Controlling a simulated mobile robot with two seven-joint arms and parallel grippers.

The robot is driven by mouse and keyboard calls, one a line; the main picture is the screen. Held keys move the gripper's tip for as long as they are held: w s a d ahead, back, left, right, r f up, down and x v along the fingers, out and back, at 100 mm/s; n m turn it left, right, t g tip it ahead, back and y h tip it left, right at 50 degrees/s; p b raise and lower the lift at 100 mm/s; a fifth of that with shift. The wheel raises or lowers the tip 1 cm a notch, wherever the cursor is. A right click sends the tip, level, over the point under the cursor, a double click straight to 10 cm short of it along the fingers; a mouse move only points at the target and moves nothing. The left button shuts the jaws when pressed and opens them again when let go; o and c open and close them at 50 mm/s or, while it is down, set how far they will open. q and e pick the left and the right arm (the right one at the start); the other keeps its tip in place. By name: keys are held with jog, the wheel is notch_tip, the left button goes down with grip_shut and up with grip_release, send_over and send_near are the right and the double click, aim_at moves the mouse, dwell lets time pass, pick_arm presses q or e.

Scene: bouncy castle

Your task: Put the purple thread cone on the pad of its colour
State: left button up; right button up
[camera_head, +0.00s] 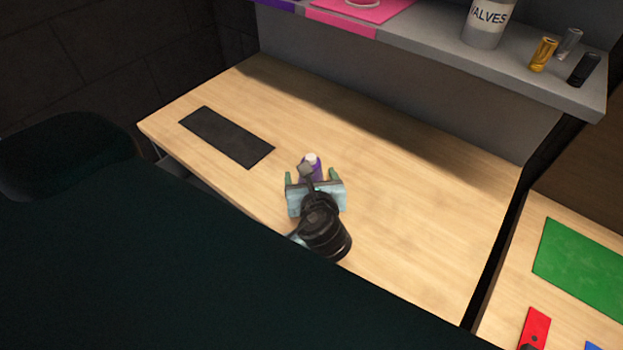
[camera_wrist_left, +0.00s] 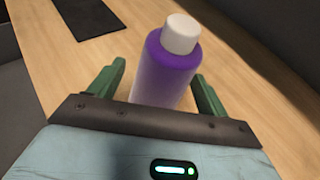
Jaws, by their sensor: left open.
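The purple thread cone (camera_wrist_left: 170,66) stands on the wooden table, purple with a white top. It also shows in the head view (camera_head: 313,164), partly hidden by my gripper. My left gripper (camera_head: 312,177) is open, with its green fingers on either side of the cone; in the left wrist view (camera_wrist_left: 160,75) the cone is between them. I cannot tell if either finger touches it. A purple patch (camera_head: 275,5) shows at the shelf's front edge, cut off by the top of the head view. My right gripper is not in view.
The table (camera_head: 420,220) is mostly clear, with a dark mat (camera_head: 227,137) at left. The raised shelf (camera_head: 440,48) behind holds a pink pad (camera_head: 385,10), a jar (camera_head: 487,25) and small cylinders (camera_head: 543,54). A green pad (camera_head: 583,268) and red piece (camera_head: 535,326) lie at right.

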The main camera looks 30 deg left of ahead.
pick_arm(q)
jog(key=shift+x, duration=0.9)
jog(key=c, duration=1.3)
jog(key=shift+r, duration=0.15)
